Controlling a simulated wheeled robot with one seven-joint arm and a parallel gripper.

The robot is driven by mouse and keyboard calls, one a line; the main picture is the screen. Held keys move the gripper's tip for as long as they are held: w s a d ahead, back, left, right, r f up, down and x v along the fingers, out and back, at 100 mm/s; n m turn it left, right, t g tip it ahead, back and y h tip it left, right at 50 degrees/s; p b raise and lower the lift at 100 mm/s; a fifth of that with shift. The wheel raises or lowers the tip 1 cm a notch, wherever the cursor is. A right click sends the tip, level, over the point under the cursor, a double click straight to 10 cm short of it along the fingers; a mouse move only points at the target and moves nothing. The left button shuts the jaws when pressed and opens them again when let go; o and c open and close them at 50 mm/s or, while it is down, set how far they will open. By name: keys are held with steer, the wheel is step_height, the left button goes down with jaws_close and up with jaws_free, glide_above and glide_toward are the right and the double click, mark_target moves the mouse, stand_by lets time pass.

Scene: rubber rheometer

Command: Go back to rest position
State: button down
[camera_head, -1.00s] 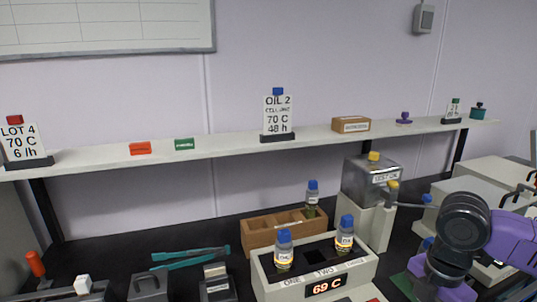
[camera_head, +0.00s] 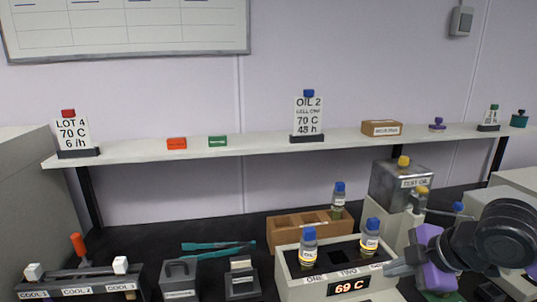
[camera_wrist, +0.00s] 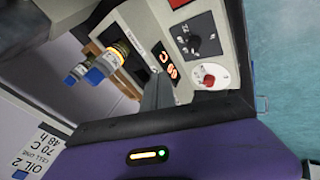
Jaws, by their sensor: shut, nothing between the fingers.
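My gripper (camera_head: 398,268) is at the right of the head view, in front of the right end of the grey heating block (camera_head: 288,261). In the wrist view its fingers (camera_wrist: 157,95) are together with nothing between them. The block has a 69 C display (camera_head: 350,287) and holds two blue-capped bottles, a left one (camera_head: 308,247) and a right one (camera_head: 370,238). The wrist view shows the block's dial (camera_wrist: 201,38) and red knob (camera_wrist: 208,79). My purple and dark arm covers part of the bench at the lower right.
Behind the block are a wooden rack (camera_head: 285,231) with a blue-capped bottle (camera_head: 339,195) and a TEST OIL tank (camera_head: 402,185). Teal tweezers (camera_head: 215,247) and a COOL stand (camera_head: 75,284) lie left. A shelf (camera_head: 255,147) with cards and small items runs above the bench.

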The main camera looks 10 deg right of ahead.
steer(key=w+a+r+m+t+y, duration=0.1)
steer(key=w+a+r+t+y, duration=0.2)
steer(key=a+r, duration=0.35)
steer(key=a+r+m+t+y, duration=0.1)
steer(key=a+r+m+t, duration=0.25)
steer(key=r+t, duration=0.35)
steer(key=a+r+m+t, duration=0.3)
steer(key=r+m+t, duration=0.15)
steer(key=r, duration=0.45)
steer(key=s+d+f+m+h, duration=0.2)
steer(key=s+f+m+h, duration=0.4)
steer(key=s+f+m, duration=0.15)
steer(key=s+d+f+m+h, duration=0.2)
steer(key=s+f+m+h, duration=0.4)
steer(key=s+f, duration=0.15)
steer(key=s+a+f+n+g+y, duration=0.2)
steer(key=s+f, duration=0.6)
steer(key=s, duration=0.5)
steer(key=s+a+f+n+g+y, duration=0.3)
steer(key=s+f, duration=0.6)
steer(key=s, duration=0.4)
steer(key=shift+n+g+y, duration=0.4)
steer(key=shift+n+g, duration=0.45)
steer(key=shift+n, duration=0.2)
